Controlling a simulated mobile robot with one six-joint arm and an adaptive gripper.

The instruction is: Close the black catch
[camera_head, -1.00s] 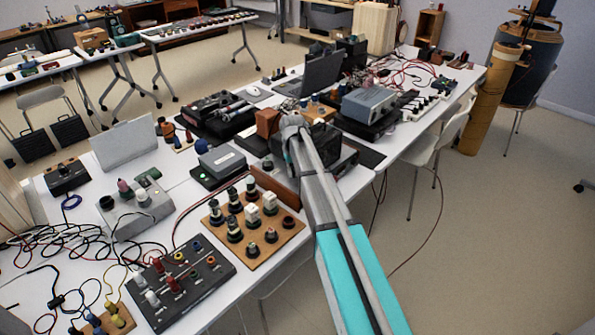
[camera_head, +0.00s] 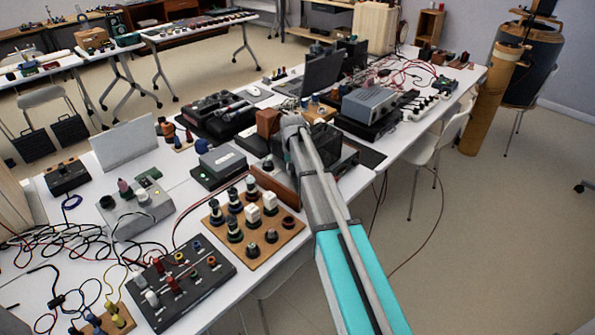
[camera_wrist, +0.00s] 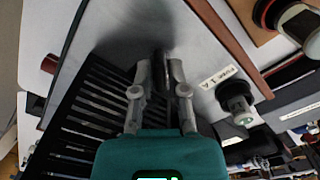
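The device with a grey panel and a black slatted grille (camera_wrist: 85,115) fills much of the wrist view. In the head view the same kind of dark box (camera_head: 340,155) stands behind my arm. A dark upright piece (camera_wrist: 160,70), perhaps the black catch, shows between the fingertips of my gripper (camera_wrist: 160,66). The fingers are apart, one on each side of it; I cannot tell whether they touch it. In the head view my forearm and wrist hide the fingers and this piece.
A black fuse knob (camera_wrist: 236,97) beside a white label (camera_wrist: 218,77) is right of my fingers. In the head view a wooden board with several knobs (camera_head: 271,257) and a black panel with terminals (camera_head: 190,290) lie in front. Loose cables cover the left of the table.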

